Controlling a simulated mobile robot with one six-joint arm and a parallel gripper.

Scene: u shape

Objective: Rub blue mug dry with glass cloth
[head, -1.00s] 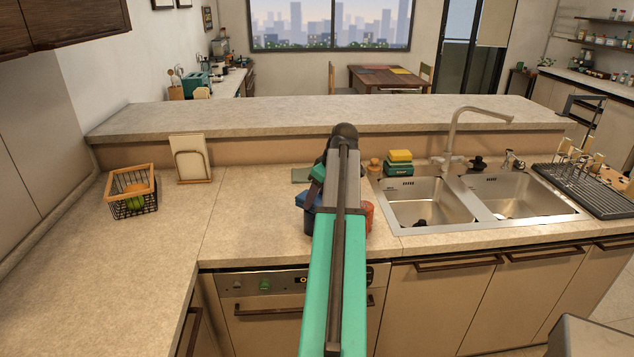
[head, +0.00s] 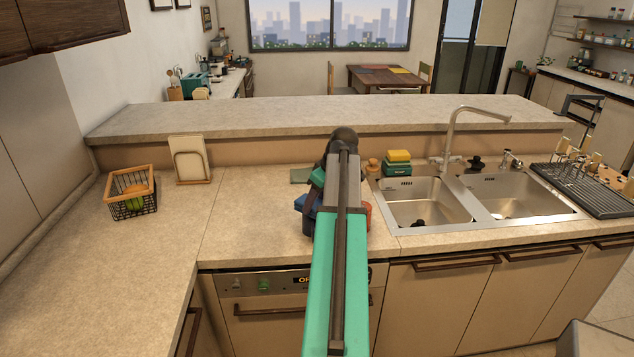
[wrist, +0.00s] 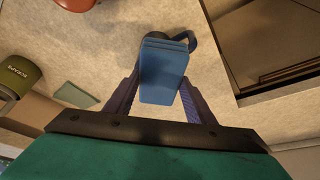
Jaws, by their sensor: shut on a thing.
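In the wrist view my gripper (wrist: 163,82) is shut on a folded blue glass cloth (wrist: 163,68). The blue mug (wrist: 206,48) is mostly hidden behind the cloth; its dark curved handle shows to the right. The cloth appears to be against the mug, but I cannot tell whether they touch. In the head view my arm covers the gripper and most of the work spot. A piece of blue (head: 303,203) shows left of the arm on the counter.
A reddish round item (head: 368,213) stands just right of my arm. A green pad (head: 300,175) lies behind. The sink (head: 425,200) with its tap is to the right, sponges (head: 397,162) behind it.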

